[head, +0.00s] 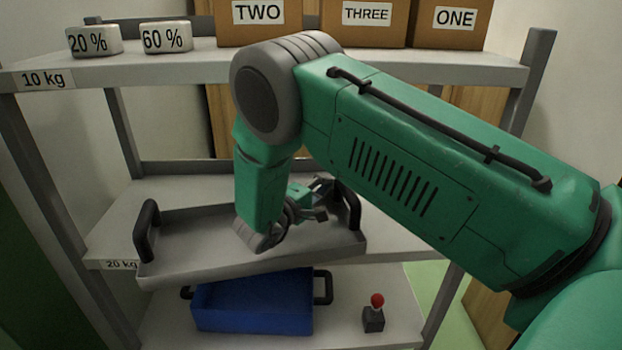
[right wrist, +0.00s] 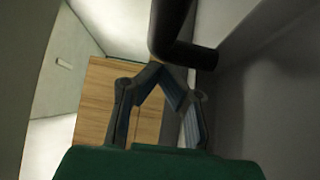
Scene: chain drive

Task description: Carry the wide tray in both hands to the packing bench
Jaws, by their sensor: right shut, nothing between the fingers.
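The wide tray (head: 200,270) is grey and shallow, with an upright black handle at each end. It sits on the middle shelf, slightly askew, its front edge over the shelf's front. My right gripper (head: 318,208) is above the tray floor, just left of the tray's right handle (head: 352,208). In the right wrist view, its fingers (right wrist: 163,72) are drawn together with nothing between them, and a black handle (right wrist: 185,50) passes close to the tips. Whether they touch it I cannot tell. My right arm hides part of the tray. My left gripper is out of view. No packing bench shows.
A blue bin (head: 252,308) with black handles is on the bottom shelf, beside a red-knobbed device (head: 374,314). The top shelf (head: 180,68) carries two labelled blocks and boxes (head: 258,28). Shelf posts (head: 45,170) stand at both sides.

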